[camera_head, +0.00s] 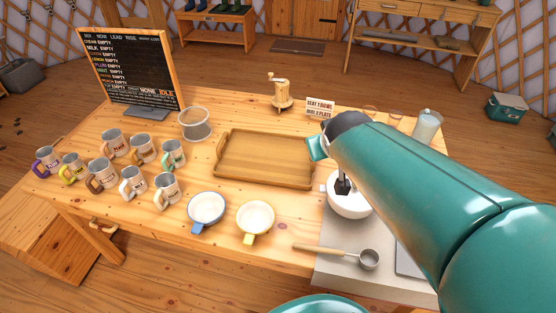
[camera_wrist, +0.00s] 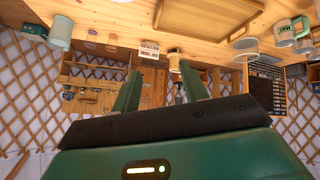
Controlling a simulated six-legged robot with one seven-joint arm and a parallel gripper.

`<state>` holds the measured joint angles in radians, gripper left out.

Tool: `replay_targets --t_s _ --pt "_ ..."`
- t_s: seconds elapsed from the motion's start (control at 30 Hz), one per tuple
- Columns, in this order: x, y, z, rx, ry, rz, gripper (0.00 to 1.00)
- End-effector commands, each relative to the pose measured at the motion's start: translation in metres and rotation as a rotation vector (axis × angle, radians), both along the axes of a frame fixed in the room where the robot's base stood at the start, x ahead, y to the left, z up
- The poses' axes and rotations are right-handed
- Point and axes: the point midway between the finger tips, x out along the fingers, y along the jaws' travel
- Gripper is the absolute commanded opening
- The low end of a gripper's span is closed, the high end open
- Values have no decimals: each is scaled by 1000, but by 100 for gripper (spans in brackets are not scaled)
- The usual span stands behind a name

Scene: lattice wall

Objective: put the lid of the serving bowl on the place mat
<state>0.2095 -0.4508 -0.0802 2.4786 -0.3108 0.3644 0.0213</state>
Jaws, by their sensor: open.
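A white serving bowl (camera_head: 350,207) stands at the right of the table, partly hidden behind my arm. A dark upright piece (camera_head: 342,185) shows at its top; I cannot tell whether this is the lid's knob. A pale grey flat surface (camera_head: 335,268), possibly the place mat, lies at the front right below the bowl. My gripper (camera_head: 316,148) is above the table, beyond the bowl and near the tray's right edge. In the wrist view my gripper (camera_wrist: 160,90) has its two fingers apart with nothing between them.
A wooden tray (camera_head: 265,182) lies mid-table. A measuring scoop (camera_head: 369,259) rests on the grey surface. A blue-rimmed cup (camera_head: 206,208) and a yellow-rimmed cup (camera_head: 255,217) stand at the front. Several mugs (camera_head: 132,182) are at left. A glass jar (camera_head: 427,126) and a small sign (camera_head: 320,107) stand behind.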

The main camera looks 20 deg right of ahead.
Motion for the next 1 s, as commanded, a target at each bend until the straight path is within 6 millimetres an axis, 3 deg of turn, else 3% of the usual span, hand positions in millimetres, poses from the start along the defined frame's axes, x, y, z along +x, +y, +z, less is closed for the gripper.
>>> replay_targets --t_s 0.03,0.1,0.23,0.33,0.5,0.67,0.77,1.0 --pt "-13 27 9 41 22 19 44" --pt "-35 59 15 103 72 41 44" --pt "-73 107 20 196 161 93 44" --pt "-92 126 22 234 207 122 45" --pt "-99 132 22 247 227 130 45" --pt "-78 107 17 199 193 83 45" --pt "-51 69 10 119 142 29 45" --pt "6 -42 -16 -102 23 -23 45"
